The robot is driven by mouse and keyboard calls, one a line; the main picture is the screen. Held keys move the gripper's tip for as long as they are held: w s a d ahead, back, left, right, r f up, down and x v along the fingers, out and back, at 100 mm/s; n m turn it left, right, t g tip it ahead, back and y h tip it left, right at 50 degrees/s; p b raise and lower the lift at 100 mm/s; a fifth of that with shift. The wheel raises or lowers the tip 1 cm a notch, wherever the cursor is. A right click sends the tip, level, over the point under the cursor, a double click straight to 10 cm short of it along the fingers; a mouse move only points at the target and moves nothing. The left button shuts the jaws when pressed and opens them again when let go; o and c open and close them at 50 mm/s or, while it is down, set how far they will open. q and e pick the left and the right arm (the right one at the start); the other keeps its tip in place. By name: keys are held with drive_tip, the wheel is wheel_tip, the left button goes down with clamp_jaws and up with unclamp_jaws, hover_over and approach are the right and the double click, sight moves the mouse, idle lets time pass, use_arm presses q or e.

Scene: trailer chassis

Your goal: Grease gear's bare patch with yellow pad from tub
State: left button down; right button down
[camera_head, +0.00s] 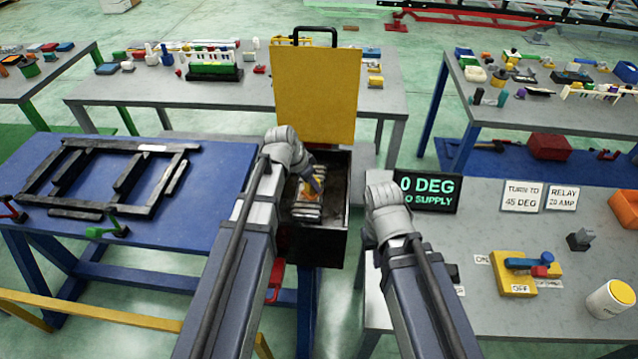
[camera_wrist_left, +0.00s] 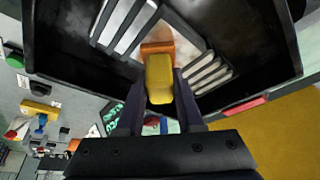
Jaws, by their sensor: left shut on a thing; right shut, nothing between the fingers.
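The gear appears as a grey piece with pale ridges (camera_head: 307,211) inside an open black box (camera_head: 328,246). In the left wrist view its ridges (camera_wrist_left: 124,26) lie beyond my fingers. My left gripper (camera_head: 313,183) reaches down into the box and is shut on the yellow pad (camera_wrist_left: 158,80). An orange-brown part (camera_wrist_left: 157,47) shows at the pad's far end, close to or against the gear; I cannot tell if they touch. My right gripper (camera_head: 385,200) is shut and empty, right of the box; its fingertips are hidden. A white tub (camera_head: 609,299) stands at far right.
The box's yellow lid (camera_head: 317,95) stands upright behind it. A dark display (camera_head: 429,191) stands right of my right gripper. A blue table (camera_head: 215,165) with a black frame is at left. A yellow switch block (camera_head: 520,284) sits on the grey right table.

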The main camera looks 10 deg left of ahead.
use_arm(q)
drive_tip(key=shift+a, duration=0.6)
drive_tip(key=shift+s+a, duration=0.15)
drive_tip(key=shift+a, duration=1.55)
drive_tip(key=shift+w, duration=0.3)
drive_tip(key=shift+d, duration=0.1)
drive_tip(key=shift+w+d, duration=0.15)
drive_tip(key=shift+d, duration=1.5)
drive_tip(key=shift+d, duration=0.15)
